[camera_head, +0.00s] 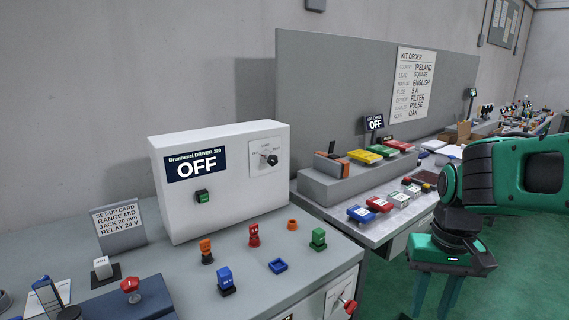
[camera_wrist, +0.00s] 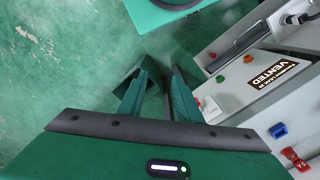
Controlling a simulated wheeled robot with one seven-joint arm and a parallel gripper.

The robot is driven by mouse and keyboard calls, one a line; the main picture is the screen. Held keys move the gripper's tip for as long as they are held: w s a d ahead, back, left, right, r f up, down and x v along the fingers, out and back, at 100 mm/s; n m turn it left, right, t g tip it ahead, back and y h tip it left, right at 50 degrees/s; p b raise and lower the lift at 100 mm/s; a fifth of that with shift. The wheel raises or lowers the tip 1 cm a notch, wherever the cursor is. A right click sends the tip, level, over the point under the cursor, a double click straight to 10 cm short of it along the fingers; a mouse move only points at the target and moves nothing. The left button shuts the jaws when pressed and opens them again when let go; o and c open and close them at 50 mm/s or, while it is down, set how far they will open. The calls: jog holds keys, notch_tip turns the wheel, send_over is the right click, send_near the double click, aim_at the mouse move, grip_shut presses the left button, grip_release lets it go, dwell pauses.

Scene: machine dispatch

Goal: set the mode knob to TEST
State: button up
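The white machine (camera_head: 222,205) stands on the near bench with a display reading OFF (camera_head: 197,165). On the right of its front is a pale dial plate (camera_head: 259,171) with a dark knob (camera_head: 272,160) and a reddish mark beside it. The labels around the knob are too small to read, so I cannot tell its setting. My gripper (camera_head: 434,304) hangs at the right over the green floor, well away from the knob, pointing down. In the wrist view my gripper (camera_wrist: 161,68) has its two fingers apart with nothing between them. The knob is not visible there.
A green button (camera_head: 202,196) is on the machine's front. Several coloured pieces, a set-up card (camera_head: 119,225) and a red push button (camera_head: 130,286) are on the near bench. A second bench (camera_head: 378,235) holds coloured boxes. A VENTED sign (camera_wrist: 272,75) shows in the wrist view.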

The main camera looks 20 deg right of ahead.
jog(key=shift+o, duration=0.6)
jog(key=shift+d, duration=0.1)
jog(key=shift+o, duration=1.2)
jog(key=shift+s+r, duration=0.2)
jog(key=shift+s, duration=0.05)
jog(key=w+a+n+t+y, duration=0.1)
jog(key=w+a+n, duration=0.3)
jog(key=w, duration=0.5)
jog(key=w+a+r+n+t+y, duration=0.1)
jog(key=w+a+n+t, duration=0.2)
jog(key=w+a, duration=0.5)
jog(key=w+a+r+n+t+y, duration=0.1)
jog(key=w+a+n+t, duration=0.3)
jog(key=w, duration=0.6)
jog(key=shift+a+r+n+y, duration=0.2)
jog(key=shift+a+n+y, duration=0.1)
jog(key=shift+a, duration=0.65)
jog(key=w+a+r+n+t+y, duration=0.1)
jog(key=w+r+t, duration=0.1)
jog(key=w, duration=0.1)
jog(key=t, duration=0.7)
send_near(274, 162)
jog(key=shift+y, duration=0.4)
jog(key=x, duration=1.1)
jog(key=shift+w+d, duration=0.1)
jog(key=shift+d, duration=0.15)
